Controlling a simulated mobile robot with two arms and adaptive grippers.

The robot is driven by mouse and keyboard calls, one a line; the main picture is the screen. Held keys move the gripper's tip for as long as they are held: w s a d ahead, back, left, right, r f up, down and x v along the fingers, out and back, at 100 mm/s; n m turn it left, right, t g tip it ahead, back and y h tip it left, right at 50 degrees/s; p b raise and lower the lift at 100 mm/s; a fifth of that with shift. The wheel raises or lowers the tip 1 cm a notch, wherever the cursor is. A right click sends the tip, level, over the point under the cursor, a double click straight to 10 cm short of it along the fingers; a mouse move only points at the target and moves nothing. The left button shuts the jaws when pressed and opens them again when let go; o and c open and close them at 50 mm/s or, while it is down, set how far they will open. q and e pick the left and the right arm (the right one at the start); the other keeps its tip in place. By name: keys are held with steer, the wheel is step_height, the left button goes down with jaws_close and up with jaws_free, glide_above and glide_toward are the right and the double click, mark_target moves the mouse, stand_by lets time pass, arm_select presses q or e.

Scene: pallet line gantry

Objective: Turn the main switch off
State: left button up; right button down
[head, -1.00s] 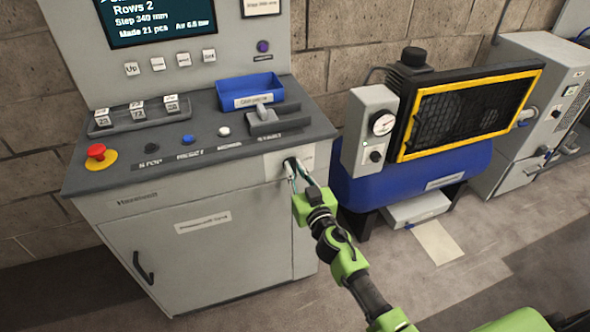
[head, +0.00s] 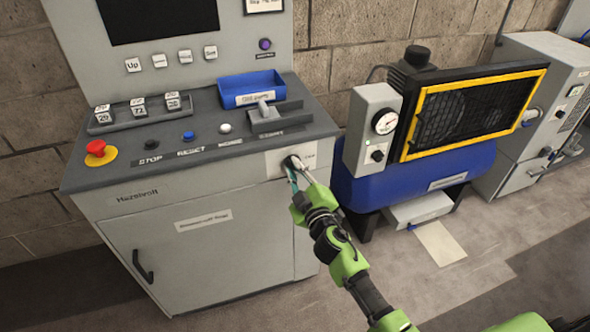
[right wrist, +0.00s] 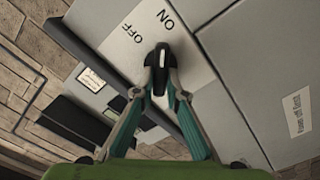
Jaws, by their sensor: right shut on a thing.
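The main switch is a black rotary knob (right wrist: 158,58) on a light plate marked ON and OFF in the right wrist view. In the head view its plate (head: 276,164) is at the upper right of the grey cabinet's front. My right gripper (head: 293,168) reaches it from the lower right. In the right wrist view the gripper's fingers (right wrist: 161,84) are shut on the knob and partly cover it. Which mark the knob points at, I cannot tell surely. The display (head: 158,18) above the console is dark. My left gripper is not in view.
The console top carries a red emergency button (head: 97,150), several small buttons, counters and a blue tray (head: 251,90). A blue compressor (head: 415,178) with a yellow-framed grille stands to the right of the cabinet.

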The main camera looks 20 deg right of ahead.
steer(key=n, duration=0.4)
steer(key=shift+a+f+n+b, duration=0.15)
steer(key=shift+f+n+b, duration=0.1)
steer(key=shift+n+b, duration=0.05)
steer(key=shift+f+n, duration=0.2)
steer(key=shift+n, duration=1.8)
steer(key=c, duration=2)
jaws_free()
steer(key=shift+c, duration=0.2)
steer(key=s, duration=1.2)
steer(key=shift+d, duration=0.2)
